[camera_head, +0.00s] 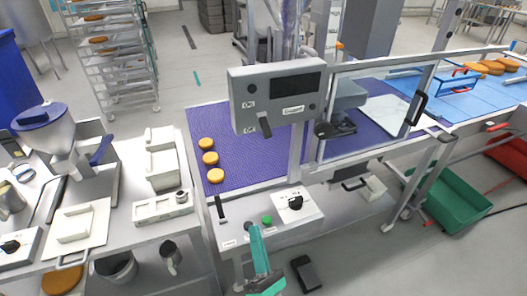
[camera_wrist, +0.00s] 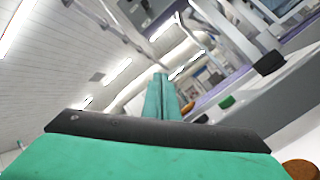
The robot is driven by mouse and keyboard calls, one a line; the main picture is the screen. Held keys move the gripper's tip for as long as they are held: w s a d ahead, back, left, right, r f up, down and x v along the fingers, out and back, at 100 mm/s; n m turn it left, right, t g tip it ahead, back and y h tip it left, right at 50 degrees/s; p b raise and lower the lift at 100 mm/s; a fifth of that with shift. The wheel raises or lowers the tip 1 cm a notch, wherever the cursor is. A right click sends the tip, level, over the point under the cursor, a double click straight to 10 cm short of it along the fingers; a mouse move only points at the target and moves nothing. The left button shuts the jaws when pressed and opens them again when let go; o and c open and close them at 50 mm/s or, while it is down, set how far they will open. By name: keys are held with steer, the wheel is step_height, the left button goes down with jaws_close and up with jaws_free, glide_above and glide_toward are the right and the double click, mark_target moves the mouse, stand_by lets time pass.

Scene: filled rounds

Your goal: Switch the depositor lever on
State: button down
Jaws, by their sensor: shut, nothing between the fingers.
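A grey control box (camera_head: 243,88) hangs above the conveyor. It has a dark screen and small labels too small to read surely. A dark lever (camera_head: 265,126) sticks out at its lower front and points down. I take this for the depositor lever. My gripper (camera_head: 253,230) is low in the head view, in front of the lower control panel and well below the lever, not touching it. Its teal fingers are together with nothing between them. In the wrist view the shut fingers (camera_wrist: 160,78) point up and away; the lever cannot be made out there.
The lower panel (camera_head: 308,208) has a green button (camera_head: 267,220) and a black knob (camera_head: 296,202) close to my fingers. Several orange rounds (camera_head: 209,158) lie on the purple belt (camera_head: 240,172). A clear guard frame (camera_head: 372,110) stands right of the box. A hopper (camera_head: 45,130) stands left.

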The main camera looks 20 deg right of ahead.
mark_target(264, 125)
steer(key=w+d+r+n+t+y, duration=0.2)
steer(key=w+d+r+n, duration=0.4)
steer(key=r+n, duration=0.3)
steer(key=d+n, duration=0.1)
steer(key=n, duration=0.1)
steer(key=shift+w+d+n+y, duration=0.15)
steer(key=shift+w+n+y, duration=0.05)
steer(key=shift+n+y, duration=0.1)
steer(key=shift+r, duration=0.1)
steer(key=w+r, duration=0.5)
steer(key=r, duration=0.5)
steer(key=shift+r, duration=0.2)
steer(key=shift+w, duration=0.25)
